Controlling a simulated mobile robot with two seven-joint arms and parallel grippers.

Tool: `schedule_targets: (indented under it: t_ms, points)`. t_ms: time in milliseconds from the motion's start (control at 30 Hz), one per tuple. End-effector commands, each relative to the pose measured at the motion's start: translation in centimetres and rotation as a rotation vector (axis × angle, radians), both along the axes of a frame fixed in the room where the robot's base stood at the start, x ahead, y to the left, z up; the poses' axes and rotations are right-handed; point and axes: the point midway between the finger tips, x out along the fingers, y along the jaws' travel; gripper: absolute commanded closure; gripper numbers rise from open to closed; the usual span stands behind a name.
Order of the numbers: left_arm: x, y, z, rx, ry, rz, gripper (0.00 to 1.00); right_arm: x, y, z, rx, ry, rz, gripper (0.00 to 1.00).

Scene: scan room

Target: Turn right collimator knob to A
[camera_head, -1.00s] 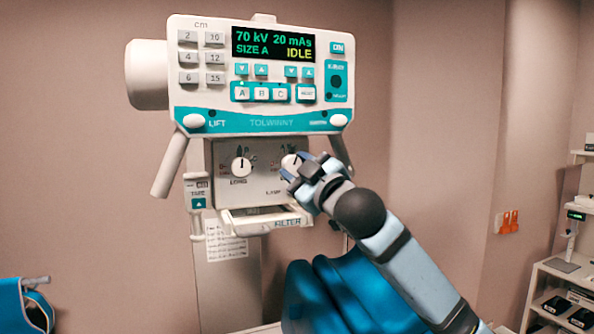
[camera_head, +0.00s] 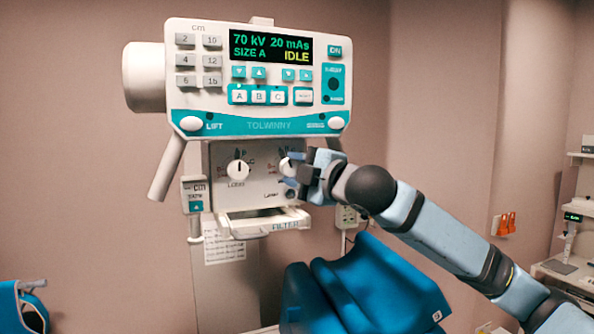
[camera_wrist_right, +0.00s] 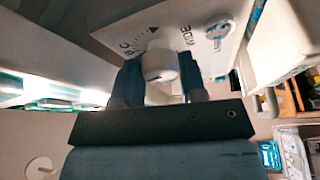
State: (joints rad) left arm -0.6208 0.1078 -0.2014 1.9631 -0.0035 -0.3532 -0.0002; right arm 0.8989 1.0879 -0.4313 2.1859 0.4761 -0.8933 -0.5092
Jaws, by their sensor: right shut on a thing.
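The right collimator knob (camera_head: 286,166) is a round white dial on the panel below the console, partly hidden behind my right gripper (camera_head: 294,168). In the right wrist view the white knob (camera_wrist_right: 160,66) sits between the two dark fingers of my right gripper (camera_wrist_right: 158,82), which are shut on it. A scale with letters, among them C, and a dark arrow mark shows on the panel beyond it. Which letter the knob points to I cannot tell. The left collimator knob (camera_head: 238,170) is white and stands free. My left gripper is not in view.
The console (camera_head: 258,70) hangs above the panel, its display reading 70 kV, 20 mAs, SIZE A and IDLE. A filter tray (camera_head: 262,222) juts out below the knobs. A blue padded piece (camera_head: 365,285) fills the space under my right arm.

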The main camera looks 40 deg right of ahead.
Motion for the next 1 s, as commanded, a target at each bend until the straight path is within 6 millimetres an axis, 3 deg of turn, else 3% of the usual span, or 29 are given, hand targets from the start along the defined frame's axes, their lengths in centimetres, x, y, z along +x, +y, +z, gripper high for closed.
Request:
schedule_targets:
  t_ms: [433, 467, 567, 867, 1000]
  points:
    - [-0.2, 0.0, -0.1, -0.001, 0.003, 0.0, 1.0, 0.0, 0.1, -0.1, -0.01, 0.004, 0.002, 0.85]
    - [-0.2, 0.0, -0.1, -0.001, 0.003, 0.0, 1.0, 0.0, 0.1, -0.1, -0.01, 0.004, 0.002, 0.59]
    - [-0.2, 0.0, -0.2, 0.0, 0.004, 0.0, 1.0, 0.0, 0.1, -0.1, -0.01, 0.004, 0.001, 0.36]
    - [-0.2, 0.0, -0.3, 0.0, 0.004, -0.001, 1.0, -0.1, 0.0, -0.1, -0.01, 0.003, 0.0, 0.36]
    - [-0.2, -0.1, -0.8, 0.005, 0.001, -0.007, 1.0, -1.3, -0.3, -0.3, -0.011, 0.001, -0.001, 0.36]
